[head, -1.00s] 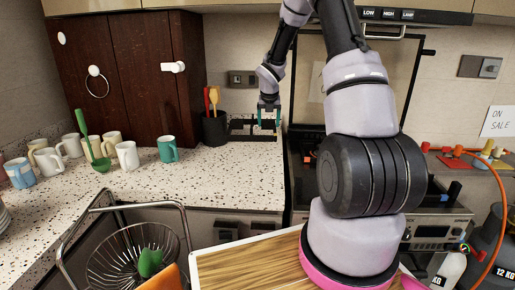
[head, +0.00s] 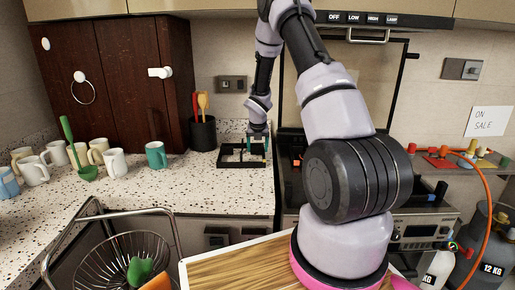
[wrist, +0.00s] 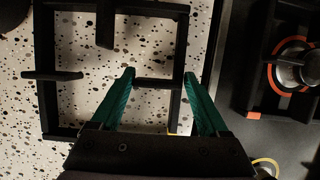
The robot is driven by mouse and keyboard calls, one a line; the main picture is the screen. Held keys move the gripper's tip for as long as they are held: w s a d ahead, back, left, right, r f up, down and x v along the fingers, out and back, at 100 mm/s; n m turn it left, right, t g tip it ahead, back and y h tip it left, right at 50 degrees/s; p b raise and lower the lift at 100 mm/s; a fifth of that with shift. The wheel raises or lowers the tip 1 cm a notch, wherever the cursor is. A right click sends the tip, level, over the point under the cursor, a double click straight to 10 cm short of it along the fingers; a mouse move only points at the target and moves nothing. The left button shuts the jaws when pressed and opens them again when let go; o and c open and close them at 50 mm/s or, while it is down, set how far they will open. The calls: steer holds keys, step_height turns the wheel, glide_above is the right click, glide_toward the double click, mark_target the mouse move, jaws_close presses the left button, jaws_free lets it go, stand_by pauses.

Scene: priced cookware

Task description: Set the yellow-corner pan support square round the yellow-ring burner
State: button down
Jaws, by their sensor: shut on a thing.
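The pan support (head: 221,158) is a black square frame with inward prongs, over the speckled counter left of the hob. It also fills the left of the wrist view (wrist: 47,108), with a small yellow mark near its lower right corner. My gripper (head: 258,142) has green fingers, which show in the wrist view (wrist: 160,78) shut on a bar of the support. I cannot tell whether the support touches the counter. The yellow-ring burner shows only as a yellow arc (wrist: 266,162) at the wrist view's bottom edge. In the head view my arm hides most of the hob.
An orange-ring burner (wrist: 292,65) sits on the dark hob (wrist: 240,85) right of the support. A utensil pot (head: 202,134) stands behind and left of the support. A teal mug (head: 156,155) and several pale mugs are further left. Counter in front of the support is clear.

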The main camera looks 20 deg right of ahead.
steer(key=shift+f, duration=0.1)
jaws_free()
steer(key=s+a+r+m, duration=0.2)
steer(key=s+r+m, duration=0.4)
steer(key=r, duration=0.4)
steer(key=s+a+r+m+t, duration=0.1)
steer(key=s+r+m, duration=0.45)
steer(key=r, duration=0.45)
steer(key=s+a+r+m, duration=0.2)
steer(key=s+r+m, duration=0.4)
steer(key=r, duration=0.4)
steer(key=s+a+r+m+t+y, duration=0.1)
steer(key=s+a+r+m+y, duration=0.1)
steer(key=s+m, duration=0.7)
steer(key=s+a+r+m+y, duration=0.1)
steer(key=s+a+r+m, duration=0.4)
steer(key=s+m, duration=0.4)
steer(key=s, duration=0.3)
steer(key=shift+r+m+t+y, duration=0.3)
steer(key=shift+m+t+y, duration=0.05)
steer(key=shift+t+y, duration=0.05)
